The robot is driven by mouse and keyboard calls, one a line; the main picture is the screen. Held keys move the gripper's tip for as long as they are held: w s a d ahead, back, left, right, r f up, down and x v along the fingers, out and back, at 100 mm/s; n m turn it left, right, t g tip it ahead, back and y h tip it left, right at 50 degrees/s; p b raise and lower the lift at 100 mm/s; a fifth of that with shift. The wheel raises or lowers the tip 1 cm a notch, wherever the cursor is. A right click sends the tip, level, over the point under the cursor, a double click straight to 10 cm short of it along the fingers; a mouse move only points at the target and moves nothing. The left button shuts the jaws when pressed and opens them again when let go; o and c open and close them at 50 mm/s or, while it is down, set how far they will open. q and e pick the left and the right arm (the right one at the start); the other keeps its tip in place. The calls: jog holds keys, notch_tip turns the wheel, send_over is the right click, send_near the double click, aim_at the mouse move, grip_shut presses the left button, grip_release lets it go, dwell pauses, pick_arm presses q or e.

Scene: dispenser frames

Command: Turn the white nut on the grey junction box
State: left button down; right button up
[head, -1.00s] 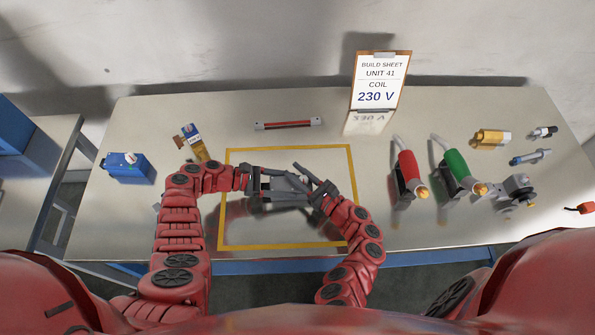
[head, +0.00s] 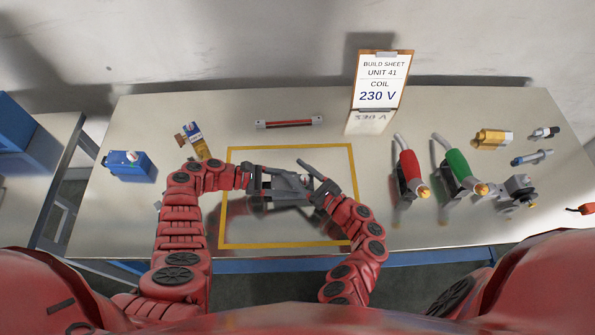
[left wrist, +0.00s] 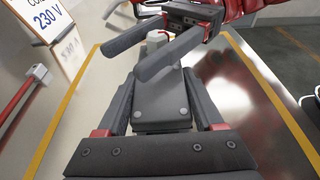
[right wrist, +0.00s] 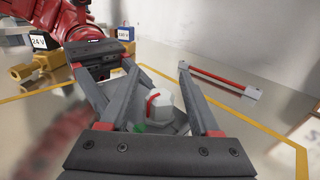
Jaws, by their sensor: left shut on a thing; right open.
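The grey junction box (left wrist: 160,102) is between the fingers of my left gripper (left wrist: 160,90), which is shut on it above the yellow-framed area. In the head view my left gripper (head: 283,188) and the box are partly hidden by the fingers. The white nut (right wrist: 160,104), with a red mark, is on the box's end facing my right gripper. My right gripper (right wrist: 158,82) is open, with a finger on either side of the nut. Whether either finger touches it, I cannot tell. The nut's top also shows in the left wrist view (left wrist: 157,36).
A build sheet (head: 381,85) reading 230 V stands at the back. A red bar (head: 289,123) lies behind the yellow frame (head: 233,243). Red (head: 408,166) and green (head: 455,165) tools stand to the right, a blue box (head: 130,167) to the left.

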jog(key=v, duration=1.2)
pick_arm(q)
grip_release()
